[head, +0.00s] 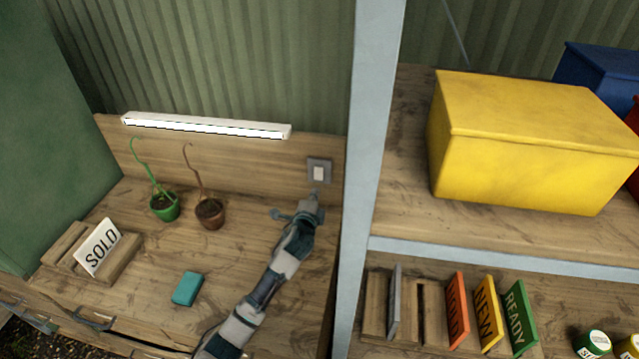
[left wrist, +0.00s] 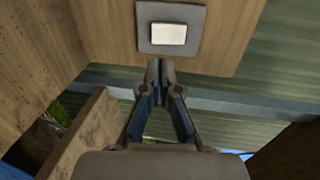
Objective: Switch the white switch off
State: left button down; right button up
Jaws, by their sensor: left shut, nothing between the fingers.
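The white switch (head: 319,173) sits in a grey plate on the wooden back panel, left of the pale blue post. It also shows at the top of the left wrist view (left wrist: 169,33). My left gripper (head: 316,194) is shut and empty, just below the switch in the head view. In the left wrist view its fingertips (left wrist: 160,66) point toward the plate's lower edge. I cannot tell whether they touch it. A long white lamp (head: 205,126) above the panel looks lit. My right gripper is not in view.
The pale blue post (head: 366,130) rises close right of the switch. A yellow box (head: 530,140) is on the right shelf.

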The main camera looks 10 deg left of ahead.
aim_at(318, 178)
pick_arm(q)
jog(key=w, duration=0.2)
jog(key=w+f, duration=0.1)
jog(key=w, duration=0.1)
jog(key=w+a, duration=0.1)
jog(key=w, duration=0.1)
jog(key=shift+a+f+b, duration=0.1)
jog(key=shift+f+b, duration=0.05)
jog(key=shift+b, duration=0.15)
jog(key=shift+w, duration=0.35)
jog(key=shift+w+d, duration=0.2)
jog(key=shift+d, duration=0.2)
jog(key=shift+a+b, duration=0.1)
jog(key=shift+b, duration=0.2)
jog(key=shift+w+a+f+t+b, duration=0.2)
jog(key=shift+f+t+b, duration=0.1)
jog(key=shift+b, duration=0.35)
jog(key=shift+r, duration=0.25)
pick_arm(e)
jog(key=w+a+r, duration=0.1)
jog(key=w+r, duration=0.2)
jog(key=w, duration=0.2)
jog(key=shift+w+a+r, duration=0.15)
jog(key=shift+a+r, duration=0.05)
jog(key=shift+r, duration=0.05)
